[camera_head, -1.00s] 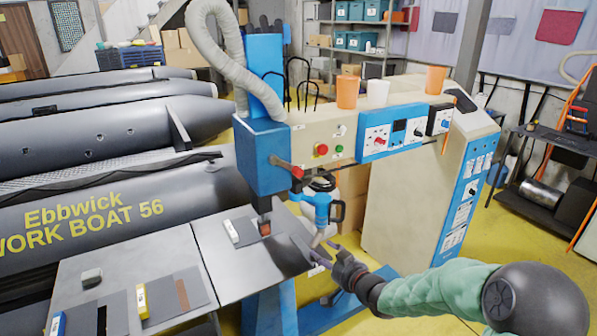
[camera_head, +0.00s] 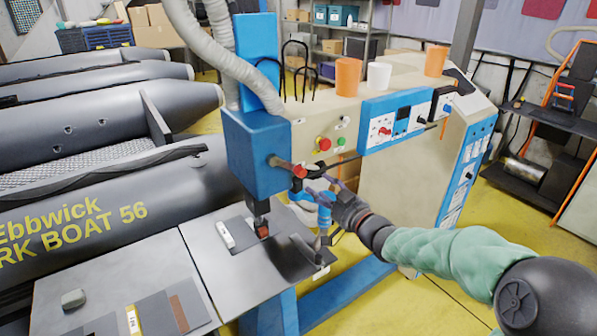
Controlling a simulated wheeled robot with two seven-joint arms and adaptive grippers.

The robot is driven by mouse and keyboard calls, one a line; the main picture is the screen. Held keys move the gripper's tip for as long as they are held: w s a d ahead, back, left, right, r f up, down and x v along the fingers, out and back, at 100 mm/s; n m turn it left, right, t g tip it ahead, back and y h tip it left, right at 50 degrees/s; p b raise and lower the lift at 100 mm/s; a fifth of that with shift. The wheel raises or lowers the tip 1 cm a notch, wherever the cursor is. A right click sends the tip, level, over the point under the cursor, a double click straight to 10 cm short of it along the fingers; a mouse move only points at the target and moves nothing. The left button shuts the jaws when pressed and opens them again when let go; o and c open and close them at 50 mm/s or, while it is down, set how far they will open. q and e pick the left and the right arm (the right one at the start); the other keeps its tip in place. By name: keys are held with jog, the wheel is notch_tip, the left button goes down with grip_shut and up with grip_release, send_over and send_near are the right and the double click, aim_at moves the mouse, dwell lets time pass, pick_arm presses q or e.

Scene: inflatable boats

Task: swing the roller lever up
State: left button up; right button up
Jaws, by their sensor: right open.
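A short lever with a red knob (camera_head: 299,171) sticks out from the side of the blue machine head (camera_head: 256,155), pointing right and slightly down. My right gripper (camera_head: 316,187) is open, just right of and slightly below the knob, with its dark fingers reaching toward it. I cannot tell whether a finger touches the knob. The dark roller foot with a reddish tip (camera_head: 262,228) is over the grey metal table (camera_head: 220,262). My left gripper is not in view.
A beige and blue control cabinet (camera_head: 402,185) stands behind my arm, with orange and white cups on top. Dark inflatable boats (camera_head: 85,125) lie at the left. Sample strips (camera_head: 155,312) and a grey block (camera_head: 73,299) are on the near worktop (camera_head: 110,275).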

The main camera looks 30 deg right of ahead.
aim_at(303, 174)
jog(key=w, duration=0.6)
jog(key=w+b, duration=0.1)
jog(key=w, duration=0.2)
jog(key=shift+w+a, duration=0.25)
jog(key=shift+a, duration=0.1)
grip_shut()
